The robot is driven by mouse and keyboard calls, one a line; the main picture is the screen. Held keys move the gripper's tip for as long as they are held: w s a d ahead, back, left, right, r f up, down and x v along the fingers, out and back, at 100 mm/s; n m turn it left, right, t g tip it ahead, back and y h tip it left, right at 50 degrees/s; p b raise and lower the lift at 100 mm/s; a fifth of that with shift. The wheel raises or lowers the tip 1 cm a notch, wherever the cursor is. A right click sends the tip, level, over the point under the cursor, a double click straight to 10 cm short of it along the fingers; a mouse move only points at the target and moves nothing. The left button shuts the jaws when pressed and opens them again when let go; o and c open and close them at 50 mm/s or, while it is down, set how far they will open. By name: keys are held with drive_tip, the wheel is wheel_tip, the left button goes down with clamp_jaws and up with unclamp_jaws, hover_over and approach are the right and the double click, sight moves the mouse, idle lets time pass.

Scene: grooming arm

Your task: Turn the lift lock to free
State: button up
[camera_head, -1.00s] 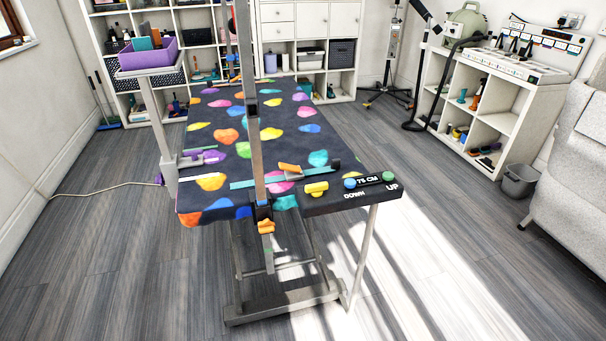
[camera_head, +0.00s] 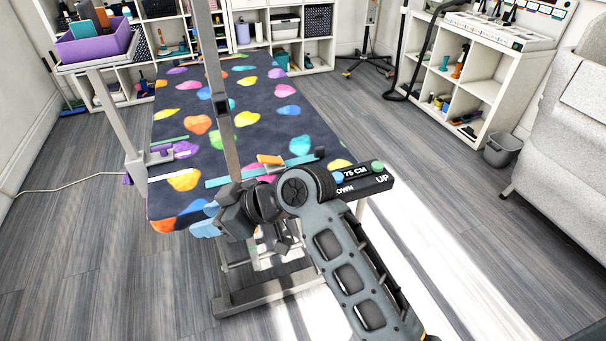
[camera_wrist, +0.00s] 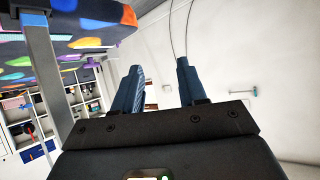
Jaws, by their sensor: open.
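The grooming table (camera_head: 262,105) has a dark top with coloured shapes. A control bar (camera_head: 382,183) reading 75 CM sits at its front right corner, with a blue button (camera_head: 338,176) and a green button (camera_head: 377,167). No part in view is labelled as the lift lock. The table (camera_wrist: 90,18) is at the upper left there, apart from the fingers.
A metal post (camera_head: 221,85) rises at the table's front edge and shows beside my gripper in the wrist view (camera_wrist: 48,75). A purple bin (camera_head: 94,45) stands on a side arm at the left. Shelves and a grey bin (camera_head: 502,151) are at the right. Floor is clear around the table.

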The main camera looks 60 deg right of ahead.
drive_tip(key=s+d+r+n+g, duration=0.1)
drive_tip(key=s+d+n+g, duration=0.1)
drive_tip(key=d, duration=0.5)
drive_tip(key=s+d+r+n+g, duration=0.2)
drive_tip(key=d+g, duration=0.1)
drive_tip(key=d, duration=0.5)
drive_tip(key=s+d+r+n+g+h, duration=0.1)
drive_tip(key=s+d+n+g, duration=0.1)
drive_tip(key=d, duration=0.5)
drive_tip(key=shift+s+d+r+n+g+p, duration=0.3)
drive_tip(key=shift+s+n+g+p, duration=0.1)
drive_tip(key=shift+s+n, duration=0.15)
drive_tip(key=x, duration=0.2)
drive_tip(key=b+x, duration=0.1)
drive_tip(key=x, duration=0.2)
drive_tip(key=b+x, duration=0.1)
drive_tip(key=x, duration=0.1)
drive_tip(key=shift+s+d+f, duration=0.25)
drive_tip(key=shift+f, duration=0.1)
clamp_jaws()
